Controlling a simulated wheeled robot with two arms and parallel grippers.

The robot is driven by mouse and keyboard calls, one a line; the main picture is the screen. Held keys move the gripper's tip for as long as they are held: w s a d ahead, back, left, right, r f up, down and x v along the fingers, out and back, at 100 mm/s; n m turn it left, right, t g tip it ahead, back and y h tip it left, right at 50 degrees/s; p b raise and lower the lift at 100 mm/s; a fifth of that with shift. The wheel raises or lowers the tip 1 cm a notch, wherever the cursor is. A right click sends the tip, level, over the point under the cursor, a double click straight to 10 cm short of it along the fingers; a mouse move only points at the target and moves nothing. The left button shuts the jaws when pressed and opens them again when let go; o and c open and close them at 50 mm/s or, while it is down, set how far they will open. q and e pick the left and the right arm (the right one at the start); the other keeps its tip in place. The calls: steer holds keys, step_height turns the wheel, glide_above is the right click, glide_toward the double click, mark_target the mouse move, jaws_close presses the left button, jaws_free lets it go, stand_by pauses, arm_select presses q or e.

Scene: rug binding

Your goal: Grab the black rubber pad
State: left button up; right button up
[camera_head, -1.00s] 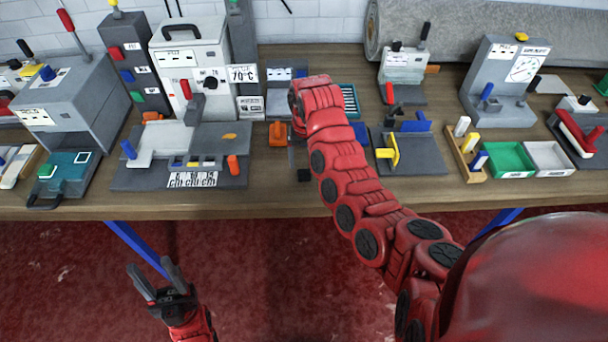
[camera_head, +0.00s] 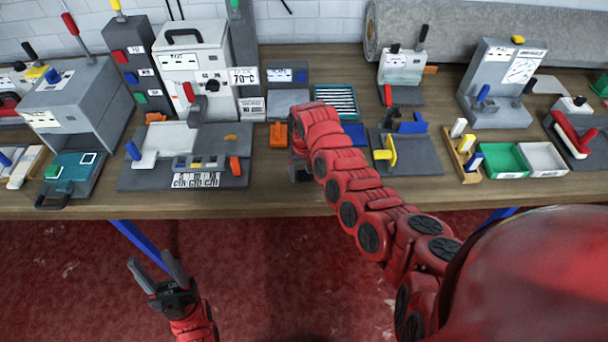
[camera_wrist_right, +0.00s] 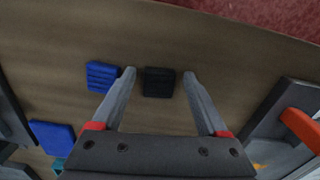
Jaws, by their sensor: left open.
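The black rubber pad (camera_wrist_right: 158,82) is a small dark ribbed block lying flat on the wooden table in the right wrist view. My right gripper (camera_wrist_right: 159,78) is open, with one fingertip on each side of the pad and a gap to both. In the head view the right gripper (camera_head: 302,172) is low near the table's front edge, and my red wrist largely hides it and the pad. My left gripper (camera_head: 152,262) is open and empty in front of the table, over the red floor.
A blue ribbed pad (camera_wrist_right: 102,77) lies beside the left finger in the right wrist view. In the head view, a grey press fixture (camera_head: 190,155) stands left and a fixture with a yellow handle (camera_head: 385,150) right. Bare tabletop (camera_head: 270,190) runs along the front edge.

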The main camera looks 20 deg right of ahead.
jaws_close()
steer(key=shift+r, duration=0.1)
